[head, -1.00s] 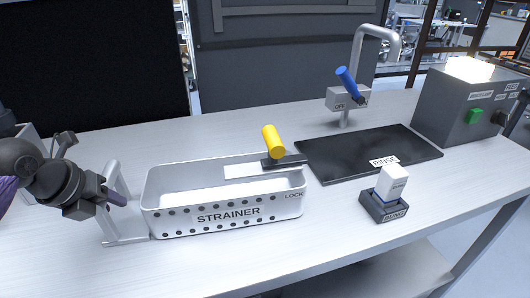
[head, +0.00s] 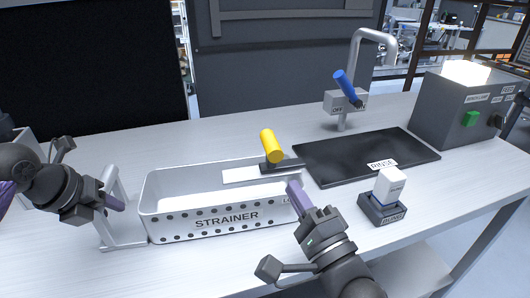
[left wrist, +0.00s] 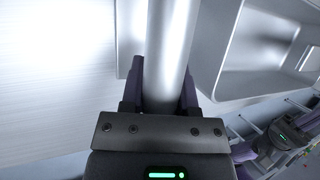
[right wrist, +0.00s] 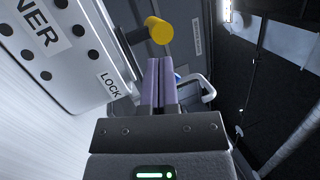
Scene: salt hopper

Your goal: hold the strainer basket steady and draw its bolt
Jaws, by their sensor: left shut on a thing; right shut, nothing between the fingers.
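The strainer basket (head: 225,222) is a long pale metal box with holes along its front, standing upright on the bench. My left gripper (head: 118,203) is shut on the basket's handle bar (left wrist: 168,45) at its left end. The bolt has a yellow knob (head: 271,146) on a dark bar (head: 284,167) at the basket's right end. My right gripper (head: 298,192) is shut and empty in front of that right end, short of the knob, and hides part of the LOCK label. The yellow knob also shows in the right wrist view (right wrist: 159,31), beyond the closed fingers.
A black rinse mat (head: 365,158) lies right of the basket, with a tap and blue lever (head: 347,85) behind it. A white block stands in a dark holder (head: 381,208) at front right. A grey box (head: 462,105) is at far right.

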